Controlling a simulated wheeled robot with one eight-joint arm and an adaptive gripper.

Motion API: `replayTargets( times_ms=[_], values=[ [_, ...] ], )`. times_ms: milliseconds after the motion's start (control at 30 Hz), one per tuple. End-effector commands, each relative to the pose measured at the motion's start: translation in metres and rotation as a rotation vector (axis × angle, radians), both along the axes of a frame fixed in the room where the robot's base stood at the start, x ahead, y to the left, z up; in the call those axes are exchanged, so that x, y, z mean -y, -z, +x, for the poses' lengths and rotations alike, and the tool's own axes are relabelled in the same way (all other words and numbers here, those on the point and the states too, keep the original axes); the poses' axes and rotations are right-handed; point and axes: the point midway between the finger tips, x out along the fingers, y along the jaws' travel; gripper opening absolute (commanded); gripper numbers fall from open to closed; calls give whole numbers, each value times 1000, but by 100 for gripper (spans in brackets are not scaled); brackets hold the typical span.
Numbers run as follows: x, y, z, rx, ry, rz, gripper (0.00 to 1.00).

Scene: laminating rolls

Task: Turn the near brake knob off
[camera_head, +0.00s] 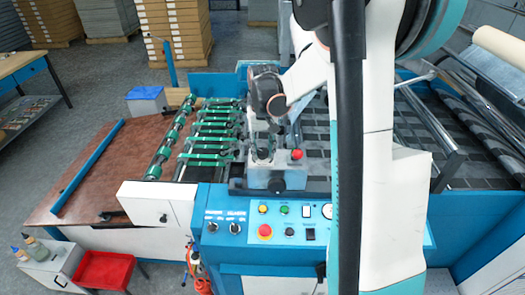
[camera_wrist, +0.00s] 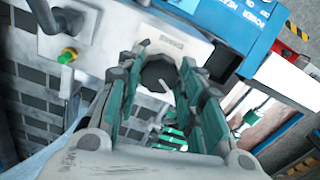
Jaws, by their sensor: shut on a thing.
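The near brake knob (camera_wrist: 157,73) is a dark, faceted round knob on a pale grey panel with a small label beside it. In the wrist view my gripper (camera_wrist: 160,75) has its two green-and-grey fingers on either side of the knob, shut on it. In the head view my gripper (camera_head: 262,150) reaches down onto the grey metal housing (camera_head: 277,181) in the middle of the machine. There the knob is mostly hidden by the fingers. I cannot tell which way the knob is turned.
A red button (camera_head: 296,155) sits on the housing right of my gripper. The blue control panel (camera_head: 268,245) in front carries a red emergency stop (camera_head: 265,231) and several switches. Green-banded rollers (camera_head: 213,131) lie left.

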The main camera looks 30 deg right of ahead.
Motion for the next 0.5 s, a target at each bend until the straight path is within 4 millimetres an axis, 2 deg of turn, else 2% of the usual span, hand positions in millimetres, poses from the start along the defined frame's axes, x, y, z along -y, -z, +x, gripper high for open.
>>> replayTargets(
  times_ms=[500],
  values=[
    [1,1,0,1,-490,0,10]
  ],
)
